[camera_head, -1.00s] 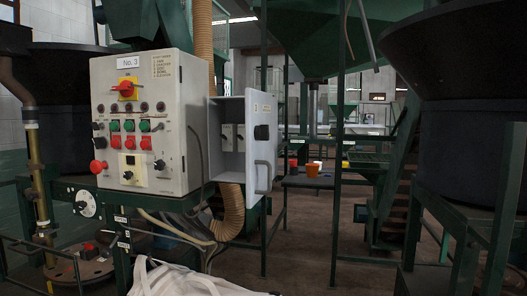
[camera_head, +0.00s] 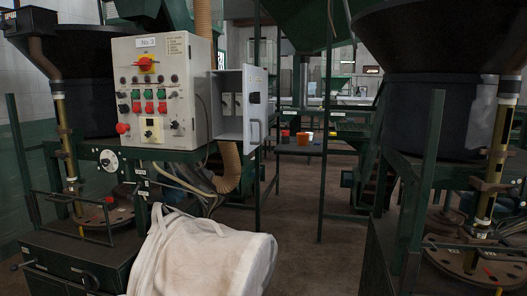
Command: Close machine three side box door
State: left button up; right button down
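The machine three control box (camera_head: 158,92) stands at the left of the head view, with a "No. 3" label on its front. On its right side is a small grey side box (camera_head: 226,103) with switches inside. Its door (camera_head: 254,104) stands open, swung out to the right, with a dark latch and a handle on its face. Neither of my grippers shows in the view.
A white bulk bag (camera_head: 200,256) fills the lower middle, in front of and below the box. A ribbed hose (camera_head: 229,168) hangs under the side box. Green frame posts (camera_head: 325,130) stand right of the door. Another machine with a black hopper (camera_head: 440,85) is at right. Floor (camera_head: 305,220) between is clear.

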aim_at(253, 77)
jog(key=z, duration=0.2)
jog(key=i, duration=1)
jog(key=u, duration=0.35)
